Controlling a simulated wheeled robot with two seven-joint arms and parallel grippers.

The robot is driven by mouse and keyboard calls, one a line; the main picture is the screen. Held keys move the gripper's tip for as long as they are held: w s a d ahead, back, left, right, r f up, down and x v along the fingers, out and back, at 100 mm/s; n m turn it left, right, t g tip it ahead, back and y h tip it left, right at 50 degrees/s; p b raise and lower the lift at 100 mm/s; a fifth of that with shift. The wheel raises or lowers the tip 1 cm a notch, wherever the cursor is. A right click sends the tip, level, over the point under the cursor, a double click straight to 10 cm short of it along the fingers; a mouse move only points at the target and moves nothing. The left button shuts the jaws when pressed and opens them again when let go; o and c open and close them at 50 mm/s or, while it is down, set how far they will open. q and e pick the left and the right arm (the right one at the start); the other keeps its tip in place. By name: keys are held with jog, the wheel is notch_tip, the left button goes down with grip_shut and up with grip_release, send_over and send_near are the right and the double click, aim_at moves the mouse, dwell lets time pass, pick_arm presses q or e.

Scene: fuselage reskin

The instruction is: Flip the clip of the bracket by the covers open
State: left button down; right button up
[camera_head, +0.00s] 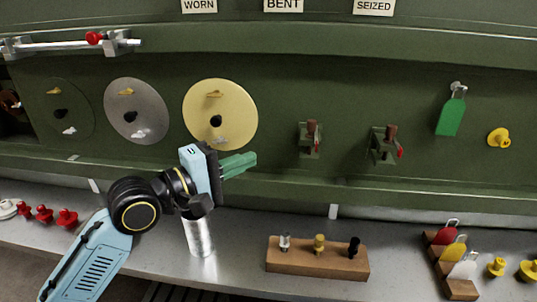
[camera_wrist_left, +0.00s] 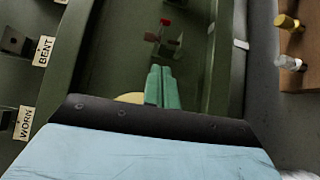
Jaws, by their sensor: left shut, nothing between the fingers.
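Two small green brackets with brown knobs and red clips stick out from the green wall. The bracket nearer the round covers (camera_head: 309,139) stands just right of the yellow cover (camera_head: 238,106); the other bracket (camera_head: 383,146) is farther right. My left gripper (camera_head: 252,159) has its green fingers shut and empty, pointing right, short of the nearer bracket and slightly lower in the picture. In the left wrist view the shut fingers (camera_wrist_left: 161,85) point toward a bracket with a red-tipped part (camera_wrist_left: 164,37). I cannot tell its clip's exact position. My right gripper is not in view.
A grey cover (camera_head: 136,108) and a dark green cover (camera_head: 62,112) hang left of the yellow one. A wooden block (camera_head: 317,262) with three plugs stands on the shelf below. A green tag (camera_head: 451,116) and a yellow knob (camera_head: 499,138) are at right.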

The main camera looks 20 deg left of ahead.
pick_arm(q)
jog(key=p, duration=0.1)
send_near(316, 138)
jog(key=w+a, duration=0.1)
jog(key=w, duration=0.1)
jog(key=shift+w+d+f+p, duration=0.15)
jog(key=shift+w+d, duration=0.2)
jog(key=shift+d, duration=0.3)
jog(key=shift+w+d+f+p, duration=0.15)
jog(key=shift+w+d, duration=0.2)
jog(key=shift+d, duration=0.3)
jog(key=shift+w+d+p, duration=0.15)
jog(key=shift+w+d, duration=0.15)
jog(key=shift+d, duration=0.4)
jog(key=shift+w, duration=0.1)
